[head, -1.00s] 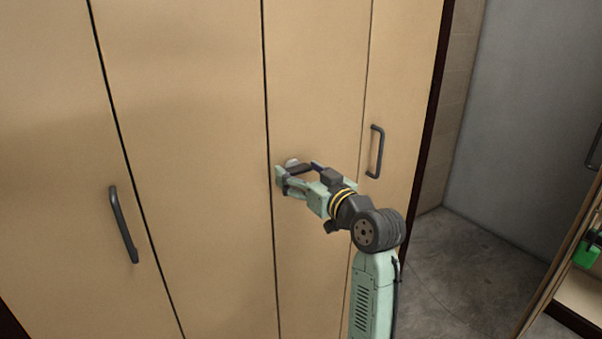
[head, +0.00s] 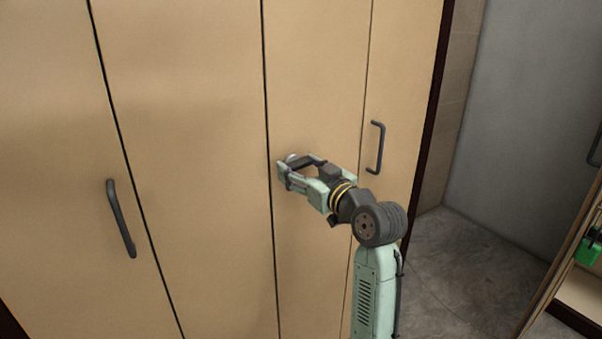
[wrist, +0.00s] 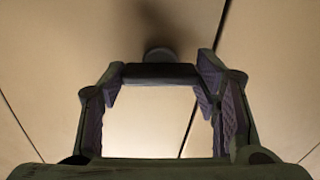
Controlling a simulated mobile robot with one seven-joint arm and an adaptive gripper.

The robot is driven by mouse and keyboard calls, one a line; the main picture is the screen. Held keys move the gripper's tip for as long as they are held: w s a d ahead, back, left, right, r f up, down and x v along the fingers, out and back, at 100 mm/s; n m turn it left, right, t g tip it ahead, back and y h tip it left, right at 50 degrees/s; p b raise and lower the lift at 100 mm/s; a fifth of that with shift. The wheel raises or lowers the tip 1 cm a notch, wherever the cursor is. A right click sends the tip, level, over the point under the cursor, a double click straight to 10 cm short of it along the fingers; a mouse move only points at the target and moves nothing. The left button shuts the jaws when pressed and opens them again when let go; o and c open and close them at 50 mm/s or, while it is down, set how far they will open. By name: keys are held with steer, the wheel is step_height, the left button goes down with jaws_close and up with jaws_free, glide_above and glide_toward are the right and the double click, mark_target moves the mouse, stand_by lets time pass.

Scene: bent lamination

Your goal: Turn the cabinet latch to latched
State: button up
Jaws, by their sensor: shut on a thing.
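The cabinet latch (head: 292,158) is a small dark bar on a round mount, fixed to a tan door right of the dark seam. In the wrist view the latch bar (wrist: 160,73) lies across the picture, with its round mount (wrist: 160,53) behind it. My gripper (head: 296,165) reaches it from the lower right. In the wrist view my gripper's (wrist: 159,76) fingers stand at the two ends of the bar and are shut on it. In the head view the fingers partly hide the latch.
A dark door handle (head: 376,148) stands right of my gripper, and another handle (head: 121,219) is on the left door. An open door or shelf edge with a green item (head: 588,250) is at far right. Grey floor (head: 450,265) shows between.

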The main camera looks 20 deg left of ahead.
steer(key=n+b, duration=0.1)
steer(key=b, duration=0.1)
steer(key=n+b, duration=0.2)
steer(key=shift+f, duration=0.25)
steer(key=n+b, duration=0.4)
steer(key=n, duration=0.1)
steer(key=n+b, duration=0.3)
steer(key=n, duration=0.1)
steer(key=shift+r+b, duration=0.1)
steer(key=shift+b, duration=0.25)
steer(key=n+b, duration=0.2)
steer(key=n, duration=0.2)
steer(key=shift+r+n, duration=0.1)
steer(key=shift+n, duration=0.2)
steer(key=o, duration=1.1)
steer(key=shift+o, duration=0.2)
